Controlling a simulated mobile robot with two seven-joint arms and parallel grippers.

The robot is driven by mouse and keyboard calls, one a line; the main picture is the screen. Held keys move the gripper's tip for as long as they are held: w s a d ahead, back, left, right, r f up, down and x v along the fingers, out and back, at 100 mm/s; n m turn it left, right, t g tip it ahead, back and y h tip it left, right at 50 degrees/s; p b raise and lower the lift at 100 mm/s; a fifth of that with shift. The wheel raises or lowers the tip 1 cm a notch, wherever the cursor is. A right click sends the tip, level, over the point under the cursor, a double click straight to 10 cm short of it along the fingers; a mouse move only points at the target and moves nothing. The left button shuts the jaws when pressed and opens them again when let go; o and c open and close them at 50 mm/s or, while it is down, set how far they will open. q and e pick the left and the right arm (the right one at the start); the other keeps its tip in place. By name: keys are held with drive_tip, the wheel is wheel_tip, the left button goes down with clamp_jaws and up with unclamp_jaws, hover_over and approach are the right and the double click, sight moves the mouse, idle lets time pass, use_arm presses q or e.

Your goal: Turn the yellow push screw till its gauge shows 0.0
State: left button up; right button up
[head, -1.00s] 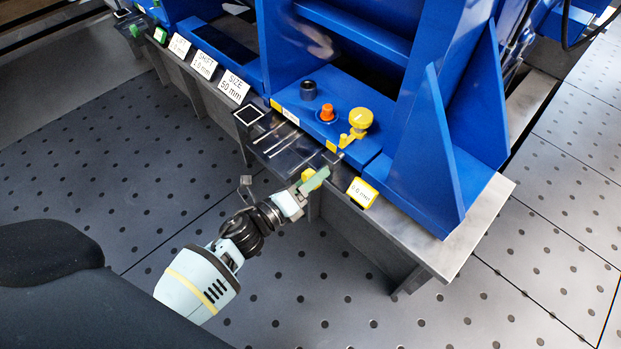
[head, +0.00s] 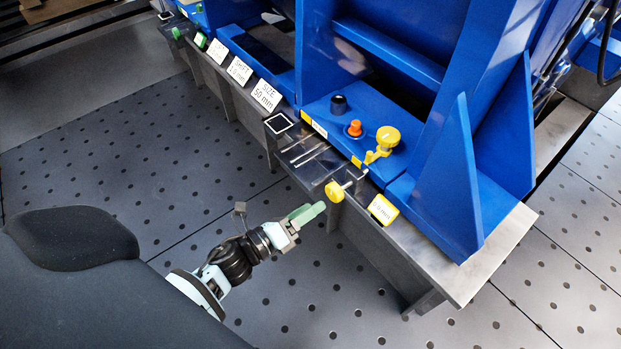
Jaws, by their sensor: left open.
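The yellow push screw (head: 335,191) sticks out from the front edge of the machine bench, its round yellow head on a thin shaft. Its gauge (head: 383,209) is a small white plate in a yellow frame to the right of it; the number is too small to read surely. My left gripper (head: 309,213) has green fingers and is open, lower left of the screw head and apart from it. The fingers overlap in this view, and nothing shows between them. My right gripper is not in view.
A yellow clamp knob (head: 387,136) and an orange button (head: 354,128) sit on the blue machine base (head: 320,110). White label plates, one reading SIZE 50 mm (head: 266,95), line the bench edge at left. The perforated floor (head: 130,170) in front is clear.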

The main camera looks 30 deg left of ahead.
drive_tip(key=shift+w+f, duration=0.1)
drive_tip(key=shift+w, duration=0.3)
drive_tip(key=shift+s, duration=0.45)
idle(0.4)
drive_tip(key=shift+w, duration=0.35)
